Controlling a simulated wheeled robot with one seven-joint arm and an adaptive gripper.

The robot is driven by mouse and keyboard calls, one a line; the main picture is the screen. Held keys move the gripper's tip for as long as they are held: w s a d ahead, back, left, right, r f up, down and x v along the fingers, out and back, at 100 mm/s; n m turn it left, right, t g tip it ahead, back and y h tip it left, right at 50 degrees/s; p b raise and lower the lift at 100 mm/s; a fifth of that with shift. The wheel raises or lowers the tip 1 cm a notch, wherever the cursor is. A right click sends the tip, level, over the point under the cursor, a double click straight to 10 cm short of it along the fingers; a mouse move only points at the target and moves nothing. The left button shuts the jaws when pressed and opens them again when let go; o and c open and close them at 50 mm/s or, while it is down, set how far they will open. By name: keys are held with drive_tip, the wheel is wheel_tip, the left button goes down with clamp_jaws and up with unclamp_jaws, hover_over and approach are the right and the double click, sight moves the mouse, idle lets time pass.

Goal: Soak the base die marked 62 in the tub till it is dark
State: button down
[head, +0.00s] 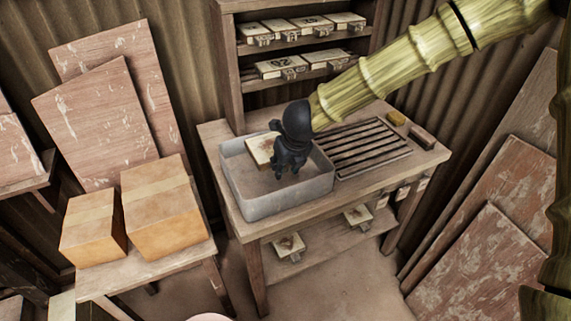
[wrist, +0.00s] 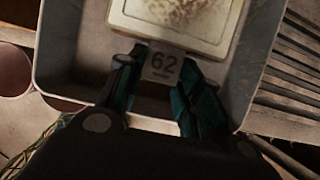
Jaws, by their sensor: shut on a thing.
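The base die marked 62 is a pale cream block (head: 260,149) with a brownish pattern on its face; it also shows in the wrist view (wrist: 178,18). My gripper (wrist: 162,66) is shut on its tag, which reads 62. In the head view my gripper (head: 284,172) points down over the grey tub (head: 285,202), with the die held level near the tub's back left part. The tub's rim surrounds the die in the wrist view (wrist: 55,55). I cannot tell whether the die touches any water. Its face looks pale, not dark.
A shelf (head: 229,70) of other tagged dies stands at the back. More dies sit on the bench's lower shelf (head: 325,237). Cardboard boxes (head: 163,218) stand left.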

drive_tip(key=shift+f+b, duration=2.55)
drive_tip(key=shift+f, duration=1.55)
idle(3.9)
